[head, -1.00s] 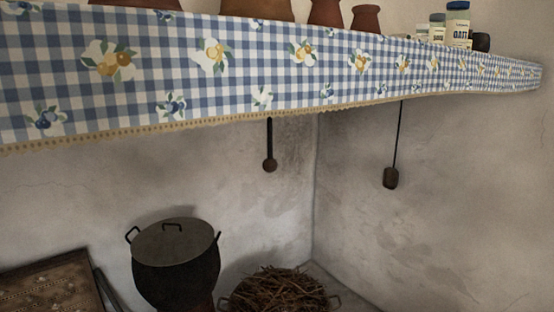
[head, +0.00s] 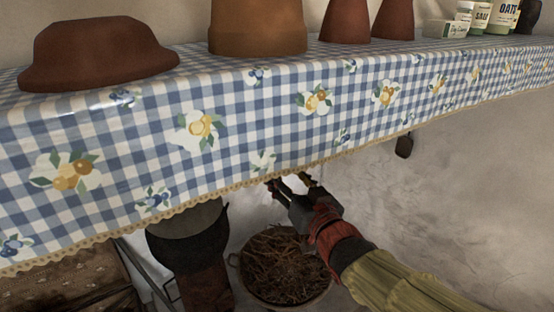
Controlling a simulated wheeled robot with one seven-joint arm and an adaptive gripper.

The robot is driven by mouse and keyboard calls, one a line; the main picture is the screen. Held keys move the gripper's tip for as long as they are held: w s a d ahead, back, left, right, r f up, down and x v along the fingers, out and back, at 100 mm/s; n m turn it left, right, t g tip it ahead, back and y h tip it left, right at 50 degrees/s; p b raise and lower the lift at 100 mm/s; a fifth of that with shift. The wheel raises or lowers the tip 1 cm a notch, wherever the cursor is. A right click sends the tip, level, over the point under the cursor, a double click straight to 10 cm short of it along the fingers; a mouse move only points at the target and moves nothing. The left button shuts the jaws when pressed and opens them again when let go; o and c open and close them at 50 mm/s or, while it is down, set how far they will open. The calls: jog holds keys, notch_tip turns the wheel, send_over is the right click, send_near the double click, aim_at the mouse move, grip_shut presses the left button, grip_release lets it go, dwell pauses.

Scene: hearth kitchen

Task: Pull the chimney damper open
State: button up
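A dark pull with a knob (head: 404,145) hangs below the cloth-covered mantel shelf at the right, in front of the pale wall. The second pull, farther left in the earlier view, cannot be made out now; the shelf edge or my gripper hides it. My gripper (head: 288,182) is just under the lace edge of the shelf cloth, near where that left pull hung. Its fingers look spread apart. I cannot tell whether the pull is between them. The damper itself is not in view.
The mantel shelf (head: 215,95) with its blue checked cloth overhangs my gripper. Clay pots (head: 258,28) and several jars (head: 483,18) stand on it. Below are a dark pot (head: 188,245) and a basket of twigs (head: 285,265). The wall at right is clear.

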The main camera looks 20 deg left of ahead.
aim_at(280, 166)
jog(key=shift+x, duration=2.8)
jog(key=shift+c, duration=1.2)
grip_shut()
